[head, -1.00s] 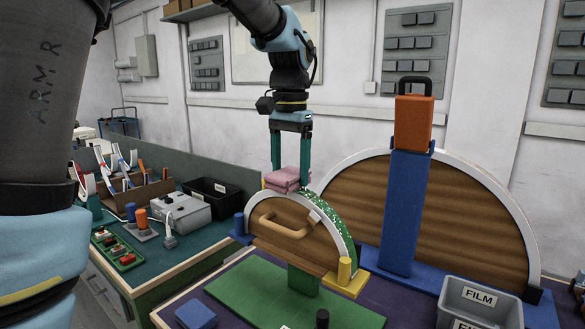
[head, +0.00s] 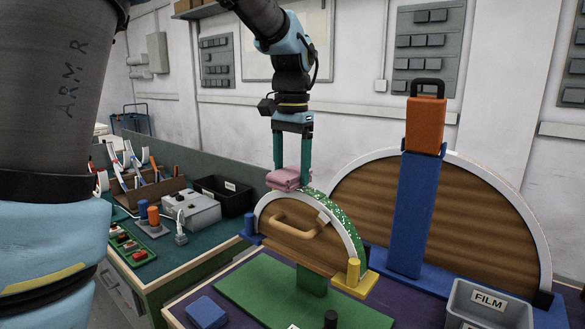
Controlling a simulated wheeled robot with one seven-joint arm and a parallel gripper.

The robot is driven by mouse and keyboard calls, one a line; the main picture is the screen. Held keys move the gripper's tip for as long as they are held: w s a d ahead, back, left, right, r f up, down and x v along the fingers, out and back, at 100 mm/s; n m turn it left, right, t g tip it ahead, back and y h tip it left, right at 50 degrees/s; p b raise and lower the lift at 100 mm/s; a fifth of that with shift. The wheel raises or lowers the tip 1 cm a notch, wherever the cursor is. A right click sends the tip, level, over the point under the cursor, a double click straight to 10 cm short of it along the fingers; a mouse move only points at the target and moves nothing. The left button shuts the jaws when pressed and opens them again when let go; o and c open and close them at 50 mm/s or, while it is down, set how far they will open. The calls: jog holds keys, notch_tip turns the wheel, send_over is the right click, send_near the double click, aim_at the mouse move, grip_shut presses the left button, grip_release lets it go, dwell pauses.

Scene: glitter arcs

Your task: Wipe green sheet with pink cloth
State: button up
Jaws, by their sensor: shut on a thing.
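The pink cloth (head: 284,179) is a folded pad held between the teal fingers of my gripper (head: 291,172). My gripper points down and is shut on the cloth. The cloth sits at the top of the small wooden arc (head: 290,232), touching or just above its curved edge; I cannot tell which. The green sheet (head: 346,222) lies along the right side of that curved edge and is speckled with white glitter. The part of the edge behind and under the cloth is hidden.
A blue post (head: 412,215) with an orange block (head: 424,124) stands right of the sheet, before a larger wooden arc (head: 470,225). A grey FILM bin (head: 488,306) is at front right. A yellow peg (head: 353,271) and a blue peg (head: 250,224) flank the small arc.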

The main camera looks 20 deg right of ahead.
jog(key=shift+r+p, duration=3.15)
jog(key=shift+r, duration=0.35)
